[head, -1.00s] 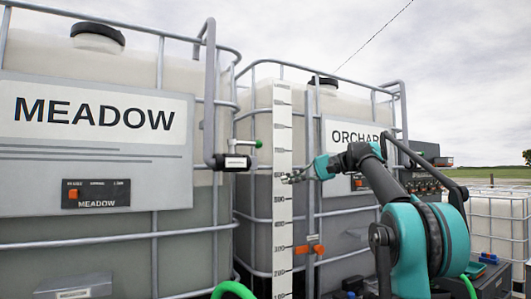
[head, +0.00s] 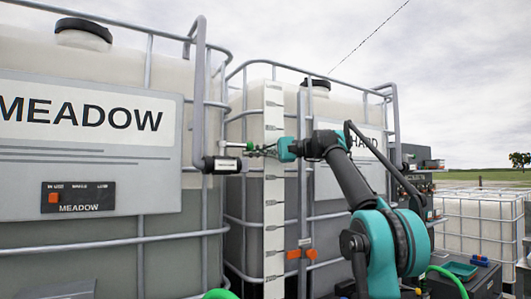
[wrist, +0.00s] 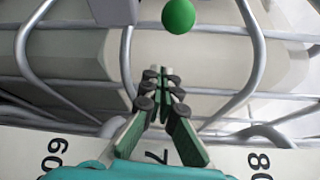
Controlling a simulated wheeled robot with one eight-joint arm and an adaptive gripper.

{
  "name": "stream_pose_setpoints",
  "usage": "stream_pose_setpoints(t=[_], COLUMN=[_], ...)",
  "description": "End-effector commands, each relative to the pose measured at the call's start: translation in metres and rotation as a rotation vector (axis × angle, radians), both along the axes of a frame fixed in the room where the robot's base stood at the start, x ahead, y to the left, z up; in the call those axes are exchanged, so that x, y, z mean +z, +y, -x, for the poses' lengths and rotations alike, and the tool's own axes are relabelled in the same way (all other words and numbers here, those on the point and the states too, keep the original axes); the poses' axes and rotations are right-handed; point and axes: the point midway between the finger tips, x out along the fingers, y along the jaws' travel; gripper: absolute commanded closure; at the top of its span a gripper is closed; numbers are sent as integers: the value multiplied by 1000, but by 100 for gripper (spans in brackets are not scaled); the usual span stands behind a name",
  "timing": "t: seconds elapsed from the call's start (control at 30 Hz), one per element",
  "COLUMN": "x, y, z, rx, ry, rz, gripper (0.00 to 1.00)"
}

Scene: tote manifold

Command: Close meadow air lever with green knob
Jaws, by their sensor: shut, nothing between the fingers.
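The meadow air lever (head: 233,145) is a thin pale handle above a dark valve body (head: 222,164) on the pipe beside the MEADOW tote. It lies roughly level in the head view, with its green knob (head: 249,146) at the right end. The knob also shows as a green ball at the top of the wrist view (wrist: 178,16). My gripper (head: 258,151) is shut and empty, its tips close to the knob on its right side. In the wrist view my fingertips (wrist: 162,75) lie below the ball, with a visible gap. I cannot tell whether they touch in depth.
The MEADOW tote (head: 95,235) has a grey cage and a sign panel. The ORCHARD tote (head: 330,190) is behind my arm. A vertical grey pipe (head: 197,95) rises left of the lever.

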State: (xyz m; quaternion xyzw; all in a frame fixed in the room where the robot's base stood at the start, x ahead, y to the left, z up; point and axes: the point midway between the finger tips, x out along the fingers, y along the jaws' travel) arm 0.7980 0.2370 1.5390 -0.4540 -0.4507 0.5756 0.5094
Motion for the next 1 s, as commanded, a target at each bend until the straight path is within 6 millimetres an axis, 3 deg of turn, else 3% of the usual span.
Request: stream_pose_setpoints(t=[0.33, 1.0], x=[7, 8], y=[-17, -20], z=[32, 37], rx=[-2, -35], ry=[0, 0], rz=[0, 0], gripper=[100, 100])
